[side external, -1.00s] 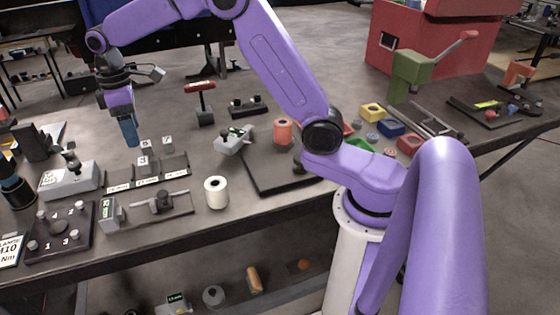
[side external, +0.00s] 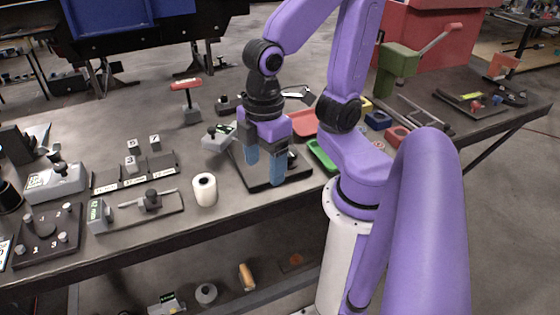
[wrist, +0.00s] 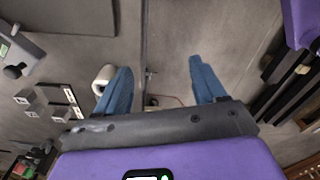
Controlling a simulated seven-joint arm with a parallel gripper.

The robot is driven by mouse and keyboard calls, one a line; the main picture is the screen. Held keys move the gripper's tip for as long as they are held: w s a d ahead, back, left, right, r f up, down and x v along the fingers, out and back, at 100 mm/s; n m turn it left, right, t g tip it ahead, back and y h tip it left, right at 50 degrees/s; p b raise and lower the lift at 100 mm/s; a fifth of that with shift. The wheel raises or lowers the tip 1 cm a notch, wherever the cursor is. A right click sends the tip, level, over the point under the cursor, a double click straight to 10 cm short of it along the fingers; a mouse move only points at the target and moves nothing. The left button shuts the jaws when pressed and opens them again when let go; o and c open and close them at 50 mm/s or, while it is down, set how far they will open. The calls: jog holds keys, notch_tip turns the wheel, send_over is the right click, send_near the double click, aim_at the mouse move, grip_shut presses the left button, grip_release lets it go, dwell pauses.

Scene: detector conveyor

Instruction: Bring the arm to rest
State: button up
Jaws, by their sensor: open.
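My gripper (side external: 265,172) hangs pointing down over the dark flat board (side external: 300,176) on the workbench, close to my base. Its two blue fingers are apart with nothing between them. In the wrist view my gripper (wrist: 160,70) also shows spread fingers, with grey surface between them. Whether the fingertips touch the board is hard to tell. The arm is folded back, and the gripper partly hides the board and what stands on it.
A white roll (side external: 204,190) stands left of the gripper. Numbered blocks (side external: 130,165) and a grey device (side external: 55,183) are farther left. A red-handled tool (side external: 187,100) stands behind. A green tray (side external: 322,155) and coloured blocks lie to the right, near a green press (side external: 398,62).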

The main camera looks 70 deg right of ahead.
jog(key=shift+s+d+f, duration=0.2)
jog(key=shift+s+d, duration=0.2)
jog(key=shift+s, duration=0.25)
jog(key=shift+s+d+f, duration=0.2)
jog(key=shift+s+d, duration=0.2)
jog(key=shift+s, duration=0.25)
dwell(0.4)
